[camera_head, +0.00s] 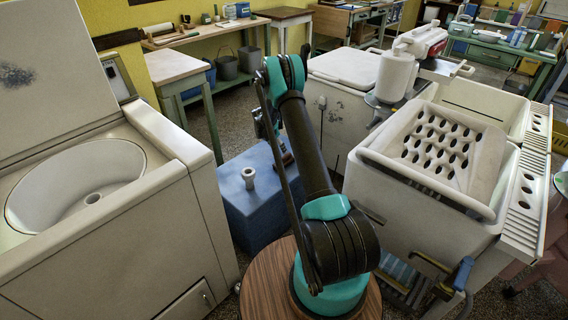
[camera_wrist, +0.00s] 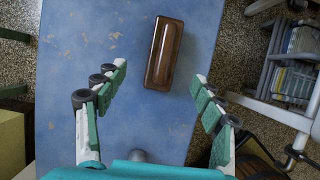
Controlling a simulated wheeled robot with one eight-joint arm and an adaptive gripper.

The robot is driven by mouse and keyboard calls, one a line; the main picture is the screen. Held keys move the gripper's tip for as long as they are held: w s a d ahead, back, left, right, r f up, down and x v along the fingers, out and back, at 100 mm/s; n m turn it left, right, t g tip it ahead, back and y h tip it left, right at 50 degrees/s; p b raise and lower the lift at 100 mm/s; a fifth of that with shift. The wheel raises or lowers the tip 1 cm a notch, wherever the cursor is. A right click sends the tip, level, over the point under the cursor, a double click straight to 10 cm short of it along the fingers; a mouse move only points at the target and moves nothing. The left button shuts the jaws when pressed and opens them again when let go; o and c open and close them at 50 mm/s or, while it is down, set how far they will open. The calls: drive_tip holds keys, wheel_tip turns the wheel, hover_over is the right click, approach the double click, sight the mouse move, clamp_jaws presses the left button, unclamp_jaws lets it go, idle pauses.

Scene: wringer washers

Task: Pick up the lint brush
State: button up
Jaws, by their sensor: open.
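A glossy brown wooden block, which looks like the lint brush (camera_wrist: 165,52), lies lengthwise on a worn blue surface in the wrist view. Its bristles are not visible. My gripper (camera_wrist: 160,76) is open above that surface, with one finger to each side of the brush's near end. Nothing is between the fingers in their grip, and the brush extends beyond the fingertips. I cannot tell the height gap.
A pale spool-shaped thing (camera_head: 248,178) stands on the blue box. A cream washer with a round tub (camera_head: 80,185) is at left. A sink with a perforated board (camera_head: 440,145) is at right.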

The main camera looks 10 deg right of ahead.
sight(283, 156)
drive_tip(key=x, duration=0.5)
drive_tip(key=shift+d+f, duration=0.1)
drive_tip(key=shift+f, duration=0.1)
drive_tip(key=shift+s+d+x, duration=0.1)
drive_tip(key=shift+s+x, duration=0.05)
drive_tip(key=shift+x, duration=1.15)
drive_tip(key=shift+s+d+x, duration=0.15)
drive_tip(key=shift+x, duration=1.2)
drive_tip(key=c, duration=1.5)
drive_tip(key=shift+r, duration=0.1)
wheel_tip(283, 156, up, 20)
